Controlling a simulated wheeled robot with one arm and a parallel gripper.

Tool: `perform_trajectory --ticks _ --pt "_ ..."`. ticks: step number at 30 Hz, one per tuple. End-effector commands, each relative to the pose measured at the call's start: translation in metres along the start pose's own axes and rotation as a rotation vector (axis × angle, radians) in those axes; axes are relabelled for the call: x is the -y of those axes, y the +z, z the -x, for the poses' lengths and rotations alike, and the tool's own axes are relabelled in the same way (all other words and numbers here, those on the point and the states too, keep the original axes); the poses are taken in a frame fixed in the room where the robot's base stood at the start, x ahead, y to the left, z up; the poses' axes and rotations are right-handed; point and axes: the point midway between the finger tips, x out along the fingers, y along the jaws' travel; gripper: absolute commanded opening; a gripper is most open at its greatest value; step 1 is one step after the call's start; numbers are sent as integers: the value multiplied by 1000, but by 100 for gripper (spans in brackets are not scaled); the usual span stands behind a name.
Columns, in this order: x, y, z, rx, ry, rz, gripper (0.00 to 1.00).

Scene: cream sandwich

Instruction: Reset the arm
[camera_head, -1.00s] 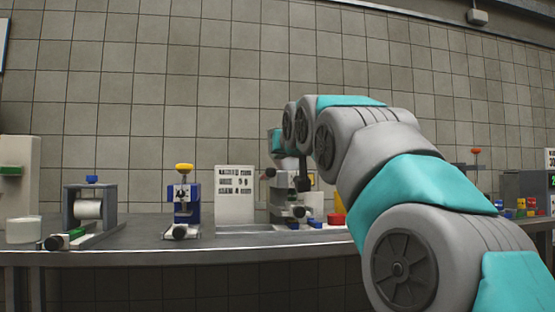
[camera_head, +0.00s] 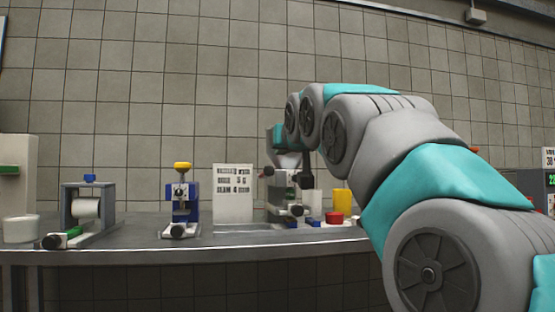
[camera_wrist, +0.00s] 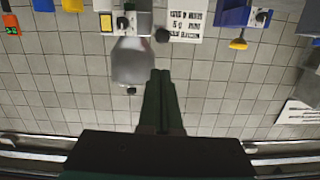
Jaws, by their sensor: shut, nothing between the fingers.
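My arm, grey and teal, reaches in from the right in the head view, over the counter (camera_head: 130,251). Its end is near the middle of the picture, above a grey and white machine (camera_head: 284,200). My gripper (camera_wrist: 161,76) shows in the wrist view as two dark fingers pressed together with nothing between them. In that view the fingers are just right of a blurred silver funnel-like part (camera_wrist: 133,62), overlapping the tiled wall behind. In the head view the gripper is small and dark, and its fingertips are hard to make out.
A roller machine (camera_head: 88,208), a white cup (camera_head: 21,229) and a blue machine with a yellow knob (camera_head: 182,167) stand left on the counter. A white sign (camera_head: 233,193) stands mid-counter. A yellow cylinder (camera_head: 342,200) and red piece (camera_head: 334,218) lie near my arm. Air above is clear.

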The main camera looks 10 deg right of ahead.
Motion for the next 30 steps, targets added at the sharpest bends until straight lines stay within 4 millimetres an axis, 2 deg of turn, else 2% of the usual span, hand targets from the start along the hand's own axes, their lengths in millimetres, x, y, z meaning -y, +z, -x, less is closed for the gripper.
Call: perform_trajectory --ticks 7,11,14,15,17,18,20,24,26,27,30 --pt "1 6 -1 19 -1 3 0" --pt "5 41 -3 117 -4 20 0" --pt "9 88 1 245 -10 40 0" --pt "10 113 4 307 -11 50 0" --pt "11 149 11 400 -11 60 0" --pt "11 172 17 461 -10 68 0" --pt "11 207 30 548 -10 76 0" --pt "6 288 69 762 -5 91 0" --pt "4 320 90 848 -2 93 0" --pt "2 343 105 910 1 94 0" --pt "-3 394 149 1061 9 91 0"
